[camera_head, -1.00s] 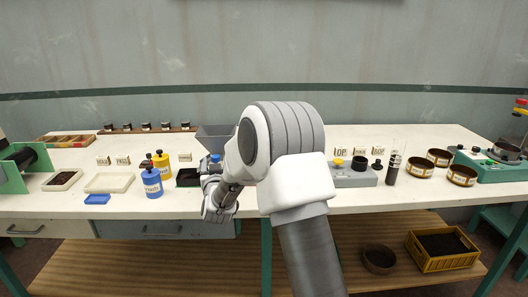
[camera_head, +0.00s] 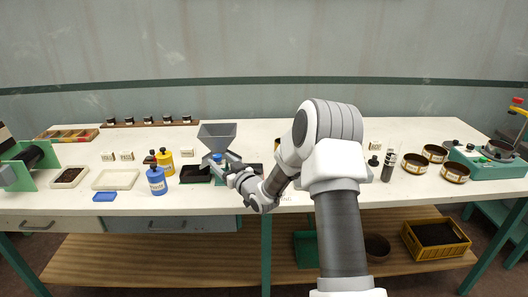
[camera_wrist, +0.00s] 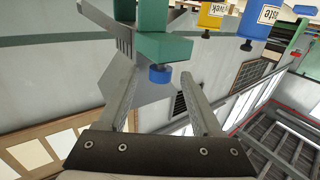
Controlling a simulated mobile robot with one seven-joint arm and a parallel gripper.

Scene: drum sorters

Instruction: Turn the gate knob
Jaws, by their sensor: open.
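The gate knob is a small blue knob under the grey hopper (camera_head: 217,134). In the head view the knob (camera_head: 217,156) shows just beyond my fingertips. In the wrist view the knob (camera_wrist: 160,74) sits below a green block (camera_wrist: 163,46), in line with the gap between my fingers. My gripper (camera_head: 224,163) reaches in from the right, below the hopper. In the wrist view my gripper (camera_wrist: 158,82) is open, one finger to each side of the knob. I cannot tell whether the fingertips touch it. Nothing is held.
A blue bottle (camera_head: 157,181) and a yellow bottle (camera_head: 164,163) stand left of the hopper. A black tray (camera_head: 195,174) lies close by the gripper. A white tray (camera_head: 116,180) is further left. My arm hides part of the bench to the right.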

